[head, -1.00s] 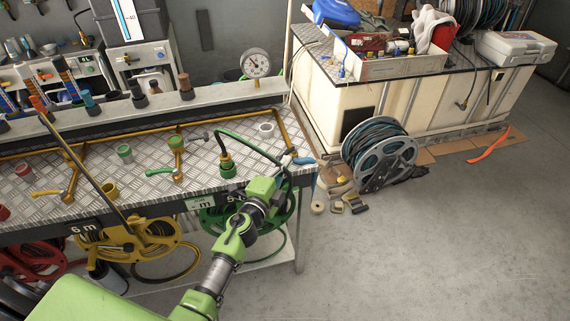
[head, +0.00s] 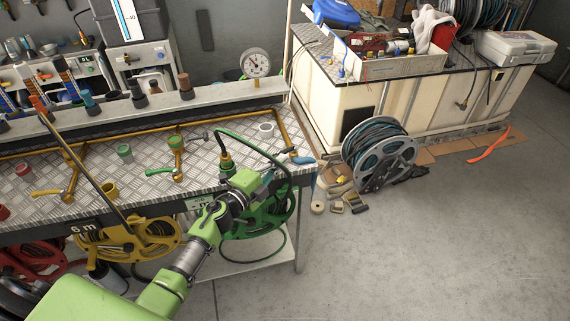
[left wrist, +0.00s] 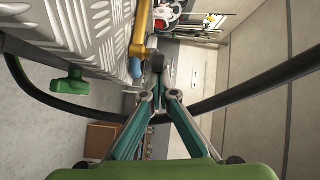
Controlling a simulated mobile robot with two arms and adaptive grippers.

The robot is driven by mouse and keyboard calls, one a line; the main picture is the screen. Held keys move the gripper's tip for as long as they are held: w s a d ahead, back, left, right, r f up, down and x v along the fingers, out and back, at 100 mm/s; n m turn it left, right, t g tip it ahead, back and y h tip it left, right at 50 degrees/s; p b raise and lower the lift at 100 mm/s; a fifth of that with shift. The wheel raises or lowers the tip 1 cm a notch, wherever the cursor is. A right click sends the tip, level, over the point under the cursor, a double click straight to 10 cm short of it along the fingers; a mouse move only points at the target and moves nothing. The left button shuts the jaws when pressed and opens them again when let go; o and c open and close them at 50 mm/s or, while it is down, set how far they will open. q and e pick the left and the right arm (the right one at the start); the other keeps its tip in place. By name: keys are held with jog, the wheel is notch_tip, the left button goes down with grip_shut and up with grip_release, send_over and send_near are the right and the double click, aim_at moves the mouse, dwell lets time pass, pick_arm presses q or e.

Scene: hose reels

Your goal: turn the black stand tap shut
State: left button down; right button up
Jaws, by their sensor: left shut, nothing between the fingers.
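My left gripper (head: 270,177) is over the bench's front right edge, above the green hose reel (head: 262,218). Its teal fingers (left wrist: 157,92) are shut and empty in the left wrist view. A small dark grey fitting (head: 207,134) stands beside the arched dark green hose; I cannot tell whether it is the black stand tap. A blue handle (head: 302,160) lies at the bench's right end, just beyond the gripper; it also shows near the fingertips in the left wrist view (left wrist: 136,68). A green-handled tap (head: 160,171) is farther left. My right gripper is out of view.
A dark hose (head: 262,147) arches over the bench beside the gripper. Yellow pipes (head: 85,165) run along the ribbed metal top. A pressure gauge (head: 255,63) stands behind. A blue-grey hose reel (head: 380,157) is on the floor at right. The front floor is clear.

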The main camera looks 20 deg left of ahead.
pick_arm(q)
jog(key=shift+w+a+f+m+h, duration=0.15)
jog(key=shift+a+m+h, duration=0.15)
jog(key=shift+a+h, duration=0.4)
jog(key=m+h+b, duration=0.1)
jog(key=b, duration=0.1)
jog(key=a+m+g+h+b, duration=0.1)
jog(key=h+b, duration=0.1)
jog(key=shift+w+a+f+g+b, duration=0.1)
jog(key=shift+w+f+g+b, duration=0.05)
jog(key=shift+w+g+b, duration=0.2)
jog(key=shift+w+a+m+g+h+b, duration=0.2)
jog(key=shift+a+m+g+h+b, duration=0.2)
jog(key=shift+m+g, duration=0.1)
jog(key=shift+w+a+r, duration=0.1)
jog(key=shift+a+r, duration=0.05)
jog(key=shift+r, duration=0.15)
jog(key=shift+a, duration=0.1)
